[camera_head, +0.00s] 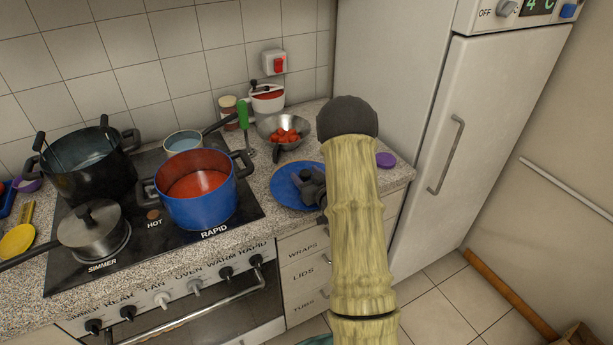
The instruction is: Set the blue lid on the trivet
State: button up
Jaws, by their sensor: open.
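The blue lid (284,186) appears as a flat, round blue disc on the speckled counter, right of the stove. My gripper (309,184) is dark grey and open, over the right part of the disc. My arm hides the disc's right edge, and I cannot tell whether the fingers touch it or whether it has a knob. I cannot make out a trivet for certain. A small purple round thing (386,160) lies on the counter right of my arm.
A blue pot of red sauce (204,211), a dark pot (92,183) and a lidded grey pan (90,233) stand on the stove. A metal bowl of red pieces (272,126) and a green-handled tool (243,114) are behind the disc. The fridge (490,130) bounds the right.

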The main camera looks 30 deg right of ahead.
jog(key=shift+r, duration=0.15)
jog(key=s+r+b, duration=0.1)
jog(key=s+b, duration=0.1)
jog(key=s, duration=0.9)
jog(key=shift+s+d+r+b, duration=0.15)
jog(key=shift+s+r+b, duration=0.15)
jog(key=shift+s+r, duration=0.05)
jog(key=shift+d, duration=0.1)
jog(key=s+a+r+g, duration=0.2)
jog(key=s+a+g, duration=1.1)
jog(key=a, duration=0.5)
jog(key=shift+s+g+h, duration=0.3)
jog(key=shift+s, duration=0.85)
jog(key=shift+a, duration=0.1)
